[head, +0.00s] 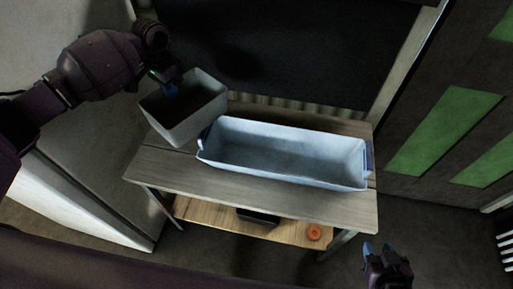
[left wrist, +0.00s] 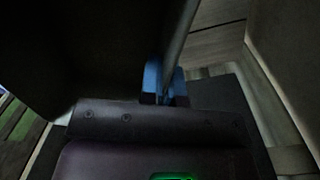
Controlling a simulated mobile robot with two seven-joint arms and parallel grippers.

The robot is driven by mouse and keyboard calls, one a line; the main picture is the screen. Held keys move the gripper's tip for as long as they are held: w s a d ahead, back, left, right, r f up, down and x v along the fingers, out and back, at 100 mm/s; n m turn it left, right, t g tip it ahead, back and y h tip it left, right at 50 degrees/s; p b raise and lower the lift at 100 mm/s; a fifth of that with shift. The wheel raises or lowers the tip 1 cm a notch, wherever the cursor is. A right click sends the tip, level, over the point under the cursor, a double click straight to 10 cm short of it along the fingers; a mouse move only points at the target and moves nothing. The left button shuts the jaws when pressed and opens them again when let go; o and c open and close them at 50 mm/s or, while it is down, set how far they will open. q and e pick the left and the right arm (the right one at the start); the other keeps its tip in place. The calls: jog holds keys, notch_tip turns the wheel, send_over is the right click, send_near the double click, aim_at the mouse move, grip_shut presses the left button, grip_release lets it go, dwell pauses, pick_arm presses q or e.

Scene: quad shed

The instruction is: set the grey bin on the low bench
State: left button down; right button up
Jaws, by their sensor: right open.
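The grey bin (head: 205,115) is an open, empty-looking box over the left end of the low bench (head: 300,203). It looks slightly tilted, and I cannot tell whether its bottom touches the bench top. In the left wrist view the blue fingertips (left wrist: 163,80) pinch the thin wall of the grey bin (left wrist: 180,35); the dark side of the bin hides much of that view. My right gripper (head: 378,250) is open and empty, in front of the bench's right end.
A long pale-blue tub (head: 285,178) with blue handles fills much of the bench top, close beside the bin. On the lower shelf (head: 200,212) are a dark box (head: 258,217) and an orange round thing (head: 314,232). A pale cabinet stands at left.

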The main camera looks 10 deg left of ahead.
pick_arm(q)
jog(key=w+a+m, duration=0.3)
jog(key=a+m, duration=0.3)
jog(key=m, duration=0.6)
jog(key=shift+f, duration=0.4)
pick_arm(e)
jog(key=shift+s+d+f, duration=0.1)
jog(key=shift+s+d, duration=0.05)
jog(key=shift+s, duration=0.05)
pick_arm(q)
notch_tip(320, 180, down, 20)
jog(key=b, duration=0.8)
jog(key=shift+a+f+b, duration=0.1)
jog(key=shift+f+b, duration=0.1)
jog(key=shift+b, duration=0.1)
jog(key=shift+r, duration=0.25)
jog(key=shift+f, duration=0.2)
jog(key=c, duration=1.4)
grip_release()
pick_arm(e)
notch_tip(320, 180, down, 7)
jog(key=g, duration=0.1)
jog(key=shift+f, duration=0.2)
